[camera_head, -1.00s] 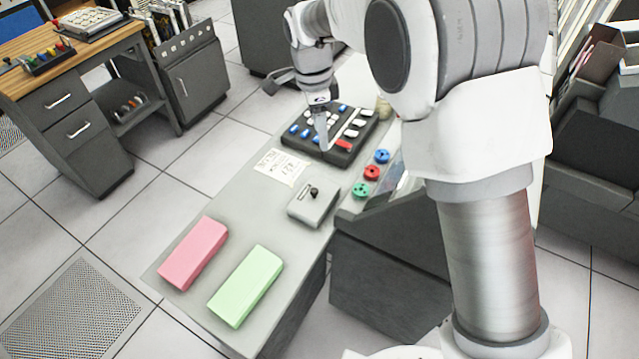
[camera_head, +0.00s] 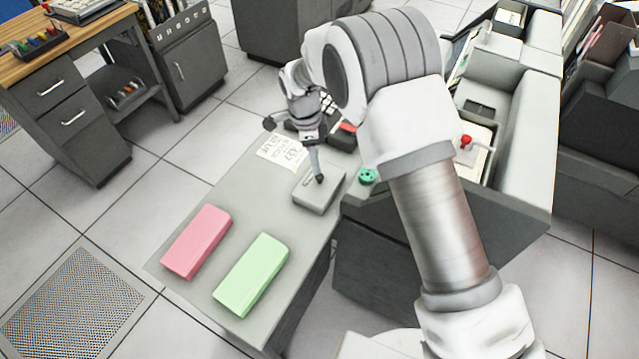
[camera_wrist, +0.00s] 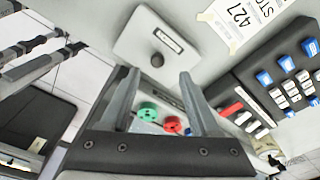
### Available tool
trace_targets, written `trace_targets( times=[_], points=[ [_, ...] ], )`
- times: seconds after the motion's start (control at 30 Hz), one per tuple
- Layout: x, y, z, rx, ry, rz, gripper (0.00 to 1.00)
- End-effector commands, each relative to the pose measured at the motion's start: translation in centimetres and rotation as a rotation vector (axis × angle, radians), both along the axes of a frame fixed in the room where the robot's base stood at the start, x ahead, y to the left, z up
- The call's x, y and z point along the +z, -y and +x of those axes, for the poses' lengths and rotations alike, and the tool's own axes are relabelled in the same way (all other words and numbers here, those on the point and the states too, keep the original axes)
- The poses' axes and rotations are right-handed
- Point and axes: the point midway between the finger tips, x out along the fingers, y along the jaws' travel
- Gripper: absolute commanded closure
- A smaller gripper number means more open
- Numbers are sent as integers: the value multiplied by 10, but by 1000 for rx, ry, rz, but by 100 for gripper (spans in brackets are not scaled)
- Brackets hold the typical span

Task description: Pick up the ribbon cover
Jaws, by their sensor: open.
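The ribbon cover looks to be the light grey flat box (camera_head: 316,197) with a small black knob and a label, lying on the grey desk top. In the wrist view the same cover (camera_wrist: 140,38) is at the top centre, its knob just beyond my fingertips. My gripper (camera_wrist: 159,76) is open and empty, its two fingers apart on either side of the knob's line. In the head view my gripper (camera_head: 317,165) points down over the cover's back part and hides some of it. I cannot tell the exact height gap.
A pink block (camera_head: 196,243) and a green block (camera_head: 252,276) lie at the desk's front. A paper sheet (camera_head: 281,151) lies behind the cover.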

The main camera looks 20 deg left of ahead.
Motion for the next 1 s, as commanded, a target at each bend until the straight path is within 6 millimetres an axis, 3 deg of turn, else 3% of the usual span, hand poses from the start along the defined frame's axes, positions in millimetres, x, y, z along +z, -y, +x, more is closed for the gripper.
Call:
trace_targets(
  times=[0.27, 0.6, 0.8, 0.87, 1.0],
  points=[
    [-17, 3, 0, 1, -1, -1, 38],
    [-60, 11, 1, 1, -2, -1, 38],
    [-61, 11, 1, 1, 0, 0, 38],
    [-61, 11, 1, 1, 0, 0, 45],
    [-61, 11, 1, 1, 0, 0, 70]
  ],
)
